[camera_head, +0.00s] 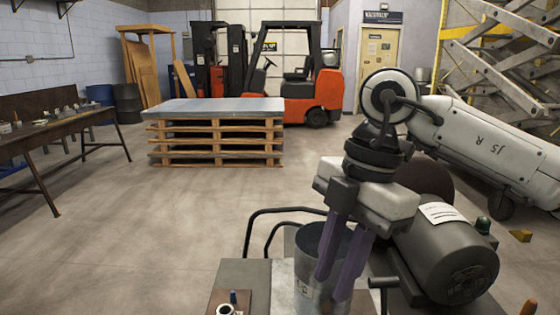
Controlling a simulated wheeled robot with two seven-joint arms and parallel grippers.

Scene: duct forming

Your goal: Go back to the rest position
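My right gripper (333,285) reaches down from the right, with two purple-grey fingers spaced apart. Nothing is seen held between them. My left gripper is not in view.
A motor-like grey drum (455,262) sits right of the duct piece. A black tube rail (262,222) runs behind it. Stacked pallets with a metal sheet (215,108), a workbench (60,125) and an orange forklift (318,90) stand farther off.

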